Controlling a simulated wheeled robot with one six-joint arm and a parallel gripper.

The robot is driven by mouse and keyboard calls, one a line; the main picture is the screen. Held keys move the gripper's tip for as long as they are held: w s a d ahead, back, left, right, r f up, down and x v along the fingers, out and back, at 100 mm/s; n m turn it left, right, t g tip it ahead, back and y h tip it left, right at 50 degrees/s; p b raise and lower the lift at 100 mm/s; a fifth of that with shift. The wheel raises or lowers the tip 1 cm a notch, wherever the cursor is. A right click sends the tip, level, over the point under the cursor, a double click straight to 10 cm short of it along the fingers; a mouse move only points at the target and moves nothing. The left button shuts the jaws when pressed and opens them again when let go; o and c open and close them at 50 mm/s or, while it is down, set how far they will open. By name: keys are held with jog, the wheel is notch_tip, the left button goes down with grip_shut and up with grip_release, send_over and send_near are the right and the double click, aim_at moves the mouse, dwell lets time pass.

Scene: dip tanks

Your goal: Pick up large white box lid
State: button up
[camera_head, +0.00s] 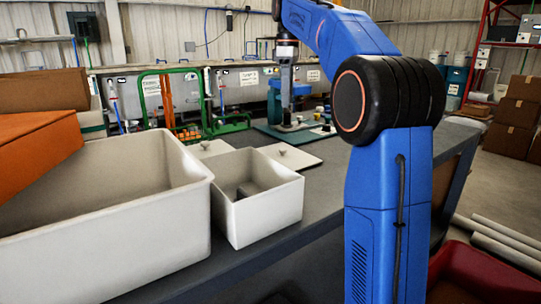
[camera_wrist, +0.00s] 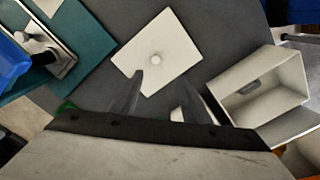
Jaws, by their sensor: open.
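In the head view my gripper (camera_head: 285,108) hangs pointing down beyond the lids. The open white box (camera_head: 265,213) also shows in the wrist view (camera_wrist: 284,105).
A large white bin (camera_head: 120,225) fills the left of the table, with an orange box (camera_head: 35,150) by it. A teal mat with a metal fixture (camera_wrist: 85,40) lies beside the lid. Green racks (camera_head: 226,110) stand behind. A red container (camera_head: 480,275) is at lower right.

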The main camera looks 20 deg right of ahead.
aim_at(283, 149)
jog(key=f, duration=0.5)
jog(key=w+f, duration=0.1)
jog(key=f, duration=1.1)
jog(key=shift+w+a+f, duration=0.1)
jog(key=shift+w+a, duration=0.05)
jog(key=shift+w, duration=0.15)
grip_shut()
